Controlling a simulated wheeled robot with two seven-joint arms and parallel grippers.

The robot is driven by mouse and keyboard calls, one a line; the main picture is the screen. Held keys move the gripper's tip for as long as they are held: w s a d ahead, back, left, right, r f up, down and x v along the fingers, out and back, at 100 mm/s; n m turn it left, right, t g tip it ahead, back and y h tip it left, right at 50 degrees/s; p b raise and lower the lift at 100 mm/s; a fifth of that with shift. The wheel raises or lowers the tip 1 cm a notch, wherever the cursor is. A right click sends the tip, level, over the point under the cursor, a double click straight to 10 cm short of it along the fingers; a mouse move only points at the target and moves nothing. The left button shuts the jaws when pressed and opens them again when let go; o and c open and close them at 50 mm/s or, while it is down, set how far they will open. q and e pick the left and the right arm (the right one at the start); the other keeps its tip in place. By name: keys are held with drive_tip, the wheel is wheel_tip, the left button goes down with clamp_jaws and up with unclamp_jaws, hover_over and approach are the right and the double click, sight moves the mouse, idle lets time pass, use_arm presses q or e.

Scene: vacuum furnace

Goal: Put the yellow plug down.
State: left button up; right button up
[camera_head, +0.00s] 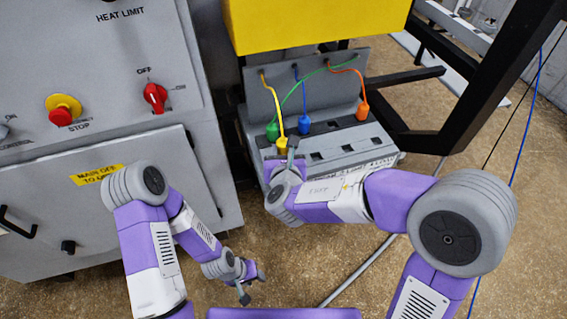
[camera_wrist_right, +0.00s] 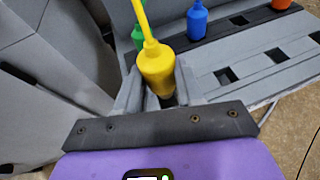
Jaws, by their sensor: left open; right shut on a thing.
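The yellow plug (camera_head: 282,142) hangs at the end of a yellow cable at the left end of the grey socket panel (camera_head: 345,143). My right gripper (camera_head: 289,158) is at it. In the right wrist view the yellow plug (camera_wrist_right: 157,68) stands upright between the two fingers of my right gripper (camera_wrist_right: 158,95), which is shut on it. The plug's lower end is partly hidden, so I cannot tell whether it touches the panel. My left gripper (camera_head: 245,283) is open and empty, low over the floor and away from the panel.
Green (camera_head: 272,131), blue (camera_head: 305,125) and orange (camera_head: 362,111) plugs on cables are at the panel's back row. Empty square sockets (camera_head: 316,156) lie in front. A grey control cabinet (camera_head: 120,60) stands left, a black frame (camera_head: 480,80) right.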

wheel_tip(320, 180, down, 4)
drive_tip(key=shift+r+b, duration=0.1)
drive_tip(key=shift+b, duration=0.5)
drive_tip(key=shift+f+b, duration=0.3)
drive_tip(key=shift+b, duration=0.05)
drive_tip(key=o, duration=0.6)
drive_tip(key=shift+f, duration=0.1)
drive_tip(key=o, duration=0.4)
drive_tip(key=shift+o, duration=0.2)
drive_tip(key=shift+r, duration=0.2)
